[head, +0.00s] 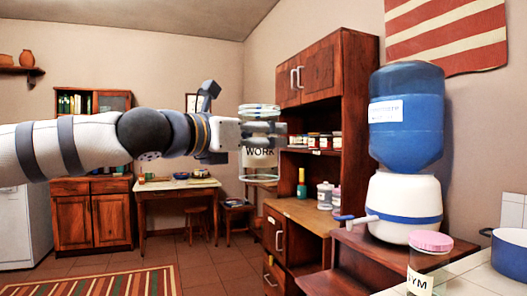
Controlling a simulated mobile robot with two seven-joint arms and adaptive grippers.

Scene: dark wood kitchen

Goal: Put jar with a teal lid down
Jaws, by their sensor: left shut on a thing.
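My left gripper (243,140) reaches in from the left at mid-height and is shut on a clear jar (259,154). The jar is upright, with a label reading "WORK" and a pale greenish-teal lid (259,109) at its top. It is held up in the air, with the wall and the wooden hutch behind it. The gripper's far finger is hard to make out against the clear jar. My right gripper is not in view.
A wooden hutch (360,110) holds small jars and has a lower counter (300,212) with a bottle and canisters. A blue water dispenser (405,120), a pink-lidded jar (428,262) and a blue pot (510,254) stand at the right. A table (177,192) is farther back.

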